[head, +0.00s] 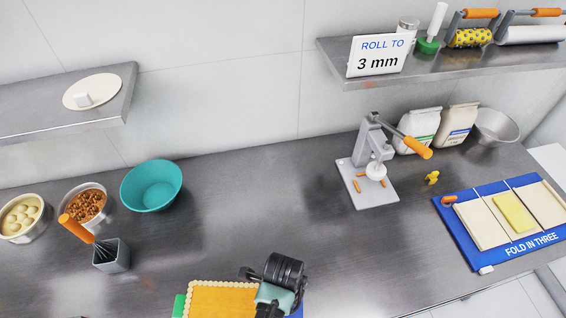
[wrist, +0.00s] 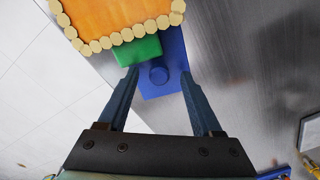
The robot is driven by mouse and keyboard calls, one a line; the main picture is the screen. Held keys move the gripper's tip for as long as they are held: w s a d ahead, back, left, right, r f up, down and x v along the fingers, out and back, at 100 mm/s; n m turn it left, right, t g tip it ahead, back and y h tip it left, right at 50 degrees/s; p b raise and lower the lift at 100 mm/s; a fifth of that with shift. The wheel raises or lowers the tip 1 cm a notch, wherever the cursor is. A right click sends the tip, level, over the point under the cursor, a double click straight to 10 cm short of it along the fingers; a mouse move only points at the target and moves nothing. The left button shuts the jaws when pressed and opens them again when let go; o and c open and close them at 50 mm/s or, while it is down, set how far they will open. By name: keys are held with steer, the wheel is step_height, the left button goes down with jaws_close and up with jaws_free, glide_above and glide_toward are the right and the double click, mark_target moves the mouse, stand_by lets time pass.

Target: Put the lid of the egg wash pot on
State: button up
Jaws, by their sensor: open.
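My gripper (wrist: 158,72) is open, with nothing between its fingers. No pot is clearly recognisable as the egg wash pot. In the head view my arm hides part of this area.
A square metal pot (head: 111,262) holds an orange-handled whisk. A teal bowl (head: 151,190) and two filled bowls stand at left. A press (head: 372,170) stands at the back, with a blue folding board (head: 480,255) at right. Mid-counter is clear.

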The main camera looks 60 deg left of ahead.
steer(key=shift+s+d+f, duration=0.1)
steer(key=shift+s+f, duration=0.15)
jaws_close()
steer(key=shift+w, duration=0.1)
